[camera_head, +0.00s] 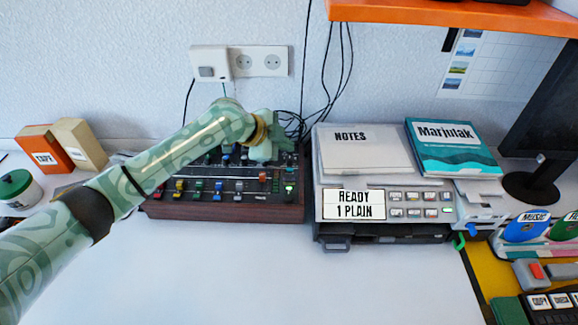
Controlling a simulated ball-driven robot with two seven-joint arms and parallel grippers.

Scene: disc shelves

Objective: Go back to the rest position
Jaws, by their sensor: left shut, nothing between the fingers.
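My left arm reaches in from the lower left, over the white desk. My left gripper (284,143) is at its end, shut and empty, above the back right part of a dark mixer panel (238,212) with coloured sliders and knobs. The arm and gripper hide part of the panel's back. I cannot tell whether the gripper touches the panel. My right gripper is not in view.
A printer (435,203) with a READY display, a NOTES pad (362,155) and a teal book (455,155) stands right of the panel. An orange box (47,150) and a cream box (80,145) stand at left. An orange shelf (450,12) overhangs at top right. The front desk (300,285) is clear.

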